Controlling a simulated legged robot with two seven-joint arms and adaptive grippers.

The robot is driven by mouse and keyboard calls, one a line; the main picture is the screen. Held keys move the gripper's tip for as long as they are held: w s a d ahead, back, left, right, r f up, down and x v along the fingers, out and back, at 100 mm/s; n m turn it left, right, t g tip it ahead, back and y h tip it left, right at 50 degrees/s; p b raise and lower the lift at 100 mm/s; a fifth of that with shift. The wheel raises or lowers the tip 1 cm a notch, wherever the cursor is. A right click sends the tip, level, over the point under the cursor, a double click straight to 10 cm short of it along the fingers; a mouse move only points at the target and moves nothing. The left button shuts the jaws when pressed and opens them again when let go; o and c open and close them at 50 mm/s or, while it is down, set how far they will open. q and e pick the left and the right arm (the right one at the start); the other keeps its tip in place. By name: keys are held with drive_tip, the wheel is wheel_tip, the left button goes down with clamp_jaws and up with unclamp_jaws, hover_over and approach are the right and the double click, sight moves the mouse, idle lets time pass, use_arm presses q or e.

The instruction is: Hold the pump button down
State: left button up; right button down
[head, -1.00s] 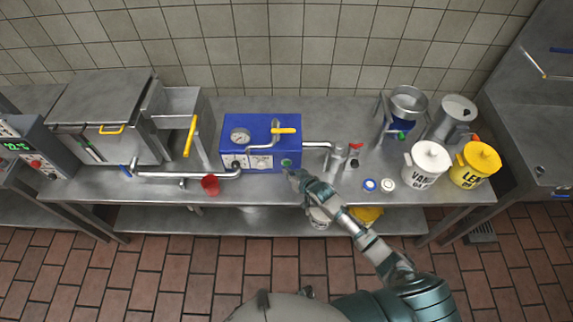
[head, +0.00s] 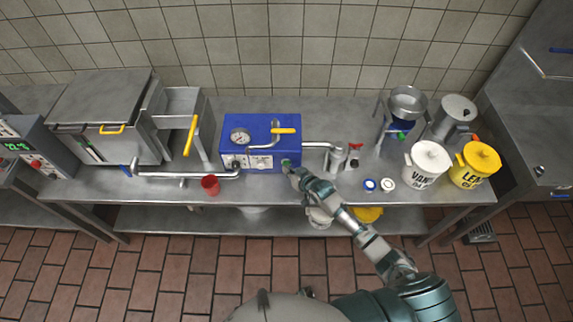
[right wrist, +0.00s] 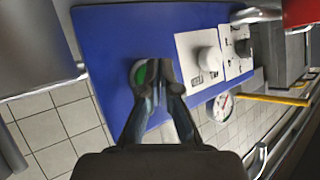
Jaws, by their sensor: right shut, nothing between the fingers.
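The blue pump box (head: 255,122) stands on the steel table, with a gauge and a yellow-handled valve. Its green button (head: 285,162) is at the lower right of the front face and shows in the right wrist view as a green disc in a pale ring (right wrist: 140,73). My right gripper (head: 287,168) is shut and empty, its fingertips at the button. In the right wrist view the fingertips (right wrist: 154,70) overlap the button's edge and hide part of it. I cannot tell whether the button is pressed in. My left gripper is not in view.
A red cup (head: 210,185) stands left of the box at the table's front edge. A steel pipe (head: 318,145) leaves the box to the right. White (head: 427,160) and yellow (head: 476,163) buckets stand farther right. A white label with a knob (right wrist: 205,62) sits beside the button.

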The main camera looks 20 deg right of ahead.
drive_tip(key=shift+w+d, duration=0.15)
drive_tip(key=shift+w, duration=0.25)
idle(0.3)
idle(5.7)
drive_tip(key=shift+s+r+p, duration=0.15)
drive_tip(key=shift+s+p, duration=0.3)
drive_tip(key=shift+s, duration=0.05)
drive_tip(key=shift+s+a+p, duration=0.25)
drive_tip(key=shift+s+p, duration=0.05)
drive_tip(key=s+p, duration=0.1)
drive_tip(key=s+a+p, duration=0.1)
drive_tip(key=s+p, duration=0.1)
drive_tip(key=shift+s, duration=0.2)
drive_tip(key=shift+s+a+p, duration=0.15)
drive_tip(key=shift+s+p, duration=0.3)
drive_tip(key=shift+s, duration=0.3)
